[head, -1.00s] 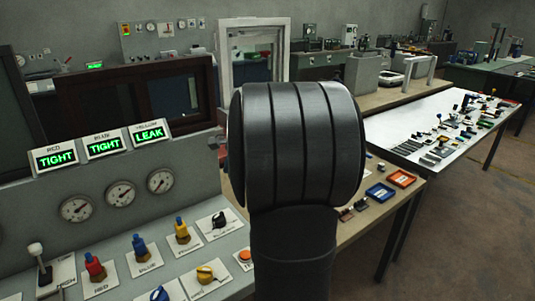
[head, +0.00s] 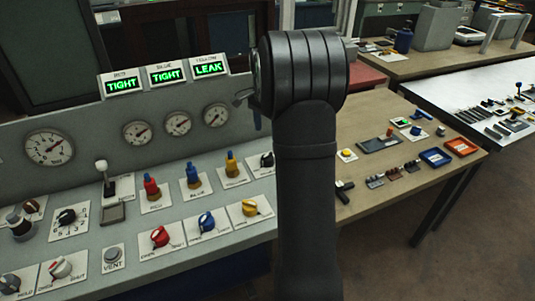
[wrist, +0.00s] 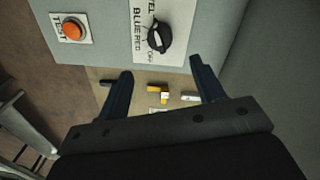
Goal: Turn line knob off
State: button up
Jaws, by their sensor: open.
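The line knob (wrist: 159,37) is black and sits on a white plate lettered BLUE, RED and OFF at the top middle of the wrist view. I cannot tell surely which mark it points to. In the head view, the black knob (head: 267,160) is at the right of the panel, partly hidden by my arm. My gripper (wrist: 160,67) is open and empty, its two dark blue fingers apart. In the wrist view the knob appears just beyond the gap between the fingertips, not touched. In the head view the gripper is mostly hidden behind my wrist, with a bit of finger showing (head: 257,121).
An orange TEST button (wrist: 73,29) lies left of the knob. Red (head: 151,187), blue (head: 193,176) and yellow (head: 231,165) valves stand in a row. The display signs read TIGHT, TIGHT and LEAK (head: 209,67). A wooden table (head: 374,112) with small parts is at right.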

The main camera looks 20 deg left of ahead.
jog(key=f, duration=1)
jog(key=shift+s+d+f, duration=0.1)
jog(key=shift+d+f, duration=0.1)
jog(key=c, duration=1)
